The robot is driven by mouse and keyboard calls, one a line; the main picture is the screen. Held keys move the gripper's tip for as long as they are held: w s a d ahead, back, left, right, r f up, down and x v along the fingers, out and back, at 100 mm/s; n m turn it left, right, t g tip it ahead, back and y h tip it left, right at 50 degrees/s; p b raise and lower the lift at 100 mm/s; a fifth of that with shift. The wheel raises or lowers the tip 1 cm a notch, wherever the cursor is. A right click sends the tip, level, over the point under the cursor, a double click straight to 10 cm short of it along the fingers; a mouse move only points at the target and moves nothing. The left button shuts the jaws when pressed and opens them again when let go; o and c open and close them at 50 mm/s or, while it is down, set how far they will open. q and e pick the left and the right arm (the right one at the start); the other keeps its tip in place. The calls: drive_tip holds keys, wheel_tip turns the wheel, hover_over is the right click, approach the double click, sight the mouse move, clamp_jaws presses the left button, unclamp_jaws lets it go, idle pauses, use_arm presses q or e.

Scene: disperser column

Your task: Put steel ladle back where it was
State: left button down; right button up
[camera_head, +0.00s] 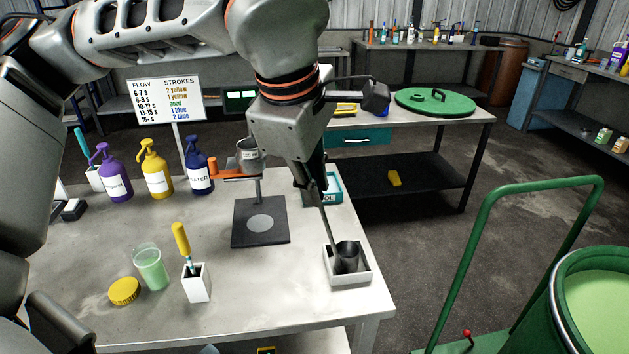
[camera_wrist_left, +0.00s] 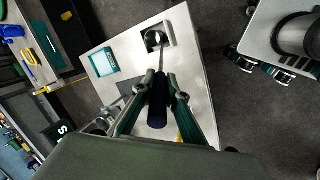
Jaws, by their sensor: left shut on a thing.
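The steel ladle (camera_head: 347,255) has a dark cup at the bottom of a long thin handle. Its cup is in or just over a white square tray (camera_head: 361,278) at the table's right front corner; whether it touches the bottom I cannot tell. My left gripper (camera_head: 310,193) is shut on the upper part of the handle, above the tray. In the left wrist view the gripper (camera_wrist_left: 157,100) holds the dark grip, and the ladle cup (camera_wrist_left: 154,39) shows at the far end inside the tray (camera_wrist_left: 167,27). My right gripper is not in view.
A flow cup stand (camera_head: 261,220), a beaker of green liquid (camera_head: 150,268), a yellow lid (camera_head: 124,291) and a white holder (camera_head: 196,285) with a yellow-handled tool stand on the table. A teal box (camera_head: 330,186) lies behind the tray. A green drum (camera_head: 596,300) stands right.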

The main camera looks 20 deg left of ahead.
use_arm(q)
drive_tip(key=c, duration=1.9)
unclamp_jaws()
